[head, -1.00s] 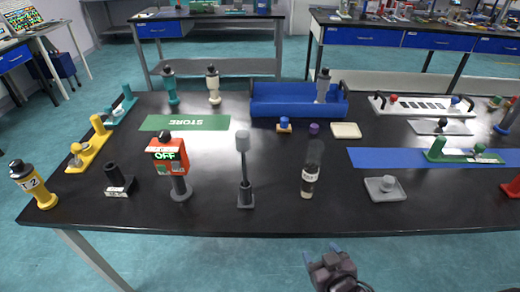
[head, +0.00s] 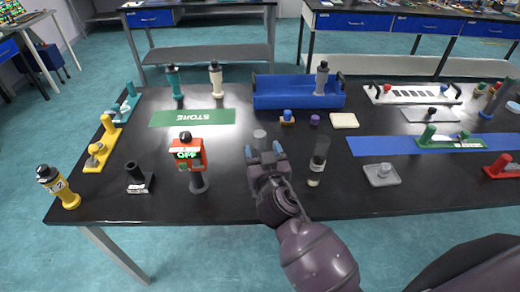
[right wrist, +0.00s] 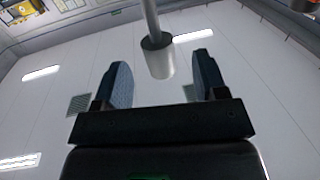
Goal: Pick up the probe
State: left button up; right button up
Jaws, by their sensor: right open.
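No contact with the fingers is visible. My left gripper is not in view.
A red-orange device marked OFF (head: 188,153) stands left of my right gripper. A blue tray (head: 290,101) and a green STORE mat (head: 170,119) lie farther back. A grey block (head: 381,177) sits at the front right.

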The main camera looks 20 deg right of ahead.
aim_at(258, 136)
jog(key=shift+w+r, duration=0.15)
jog(key=shift+w, duration=0.65)
jog(key=w, duration=0.1)
jog(key=w+p, duration=0.1)
jog(key=w, duration=0.1)
jog(key=shift+w+d+r, duration=0.1)
jog(key=shift+d, duration=0.2)
jog(key=shift+w, duration=0.35)
jog(key=shift+w+d, duration=0.1)
jog(key=shift+w, duration=0.1)
jog(key=shift+c, duration=0.2)
jog(key=c, duration=1)
